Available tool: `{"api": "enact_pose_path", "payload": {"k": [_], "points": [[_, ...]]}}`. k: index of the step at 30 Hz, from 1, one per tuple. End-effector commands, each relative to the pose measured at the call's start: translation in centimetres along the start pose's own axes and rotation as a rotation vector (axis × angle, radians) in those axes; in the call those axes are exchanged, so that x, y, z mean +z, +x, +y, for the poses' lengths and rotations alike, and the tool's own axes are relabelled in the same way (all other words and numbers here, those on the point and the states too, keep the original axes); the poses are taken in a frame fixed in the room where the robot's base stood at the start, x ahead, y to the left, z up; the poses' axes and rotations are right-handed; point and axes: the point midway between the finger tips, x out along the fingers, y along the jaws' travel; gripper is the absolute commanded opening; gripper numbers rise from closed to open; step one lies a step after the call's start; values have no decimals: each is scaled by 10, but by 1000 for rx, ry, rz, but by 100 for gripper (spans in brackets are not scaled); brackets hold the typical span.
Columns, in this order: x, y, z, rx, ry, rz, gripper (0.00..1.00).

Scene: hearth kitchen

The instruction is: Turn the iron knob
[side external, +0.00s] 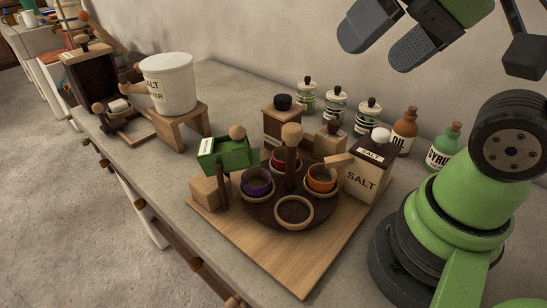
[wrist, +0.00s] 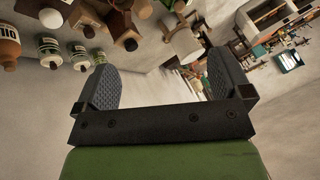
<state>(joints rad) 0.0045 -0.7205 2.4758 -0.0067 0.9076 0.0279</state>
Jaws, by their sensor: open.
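A dark knob (side external: 282,102) sits on top of a tall wooden box (side external: 280,126) at the back of the wooden board. A smaller box beside it also has a dark knob (side external: 334,126). I cannot tell which of them is the iron knob. My gripper (side external: 378,50) is high at the upper right in the side view, well above the counter and apart from both knobs. Its two grey pads stand wide apart with nothing between them. In the wrist view my gripper (wrist: 160,72) is open too, and a dark knob (wrist: 130,44) shows beyond it at the top.
A dark round stand with a wooden post (side external: 292,165) carries several cups on the wooden board (side external: 305,272). A green box (side external: 226,155) and a salt box (side external: 368,176) flank it. Jars and bottles (side external: 404,132) line the wall. A white tub (side external: 168,84) stands left.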

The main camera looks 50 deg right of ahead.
Motion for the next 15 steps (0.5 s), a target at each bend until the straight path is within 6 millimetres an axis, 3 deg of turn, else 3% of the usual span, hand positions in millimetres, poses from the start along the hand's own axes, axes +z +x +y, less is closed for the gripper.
{"api": "enact_pose_path", "payload": {"k": [1, 3, 5, 11, 15], "points": [[3, -1, 0, -5, -22, 6, 84], [0, 0, 0, -1, -51, 1, 69], [-8, 0, -2, 11, -81, -15, 69], [-63, 15, -10, 89, -277, -128, 69], [-106, 38, -7, 132, -439, -232, 69]]}}
